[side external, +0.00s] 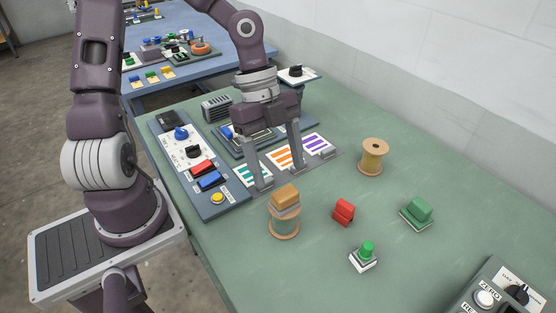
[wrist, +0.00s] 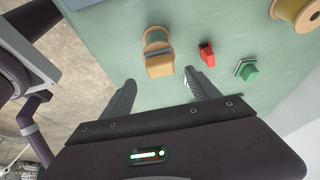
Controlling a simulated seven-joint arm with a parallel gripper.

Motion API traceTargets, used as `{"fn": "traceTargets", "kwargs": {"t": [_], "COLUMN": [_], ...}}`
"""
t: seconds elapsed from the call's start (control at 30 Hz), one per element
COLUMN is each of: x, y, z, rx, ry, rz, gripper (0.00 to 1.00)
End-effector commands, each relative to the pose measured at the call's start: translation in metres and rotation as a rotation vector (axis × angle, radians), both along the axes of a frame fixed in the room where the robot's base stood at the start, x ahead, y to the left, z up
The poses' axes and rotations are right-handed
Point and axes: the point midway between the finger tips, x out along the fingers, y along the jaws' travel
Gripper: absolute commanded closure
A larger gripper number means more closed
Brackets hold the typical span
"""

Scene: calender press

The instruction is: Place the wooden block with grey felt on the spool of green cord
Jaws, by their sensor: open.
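The wooden block (side external: 286,192), tan on top with a grey layer beneath, rests on an upright spool (side external: 284,228) with wooden flanges. The spool's cord looks dull grey-green and is partly covered by the block. The block (wrist: 160,68) and spool (wrist: 155,38) also show in the wrist view, ahead of the fingertips. My gripper (side external: 280,178) is open and empty, its fingers spread apart just behind the block in the side view. In the wrist view my gripper (wrist: 160,78) has one finger on either side of the block's line, touching nothing visible.
A spool of yellow cord (side external: 372,158) stands to the right. A red piece (side external: 344,212), a green block (side external: 418,211) and a green knob on a white base (side external: 365,256) sit nearby. A control panel (side external: 196,170) lies left. Green tabletop is clear between pieces.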

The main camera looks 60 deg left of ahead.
Motion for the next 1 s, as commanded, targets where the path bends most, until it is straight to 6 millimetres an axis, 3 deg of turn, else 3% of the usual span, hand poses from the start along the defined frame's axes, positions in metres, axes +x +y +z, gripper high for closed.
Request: {"fn": "traceTargets", "kwargs": {"t": [0.17, 0.3, 0.43, 0.53, 0.6, 0.73, 0.87, 1.0], "x": [0.0, -0.012, -0.038, -0.056, -0.072, -0.1, -0.116, -0.118], "y": [0.005, 0.01, 0.028, 0.038, 0.038, 0.034, 0.031, 0.03], "z": [0.013, 0.009, 0.017, 0.048, 0.074, 0.109, 0.123, 0.125], "rx": [0.003, 0.118, 0.385, 0.465, 0.402, 0.141, -0.044, -0.082], "ry": [-0.001, 0.06, 0.097, 0.002, -0.08, -0.13, -0.093, -0.077], "rz": [0.002, 0.09, 0.426, 0.797, 1.054, 1.398, 1.542, 1.573], "gripper": [0.3, 0.3, 0.3, 0.3, 0.3, 0.3, 0.3, 0.3]}}
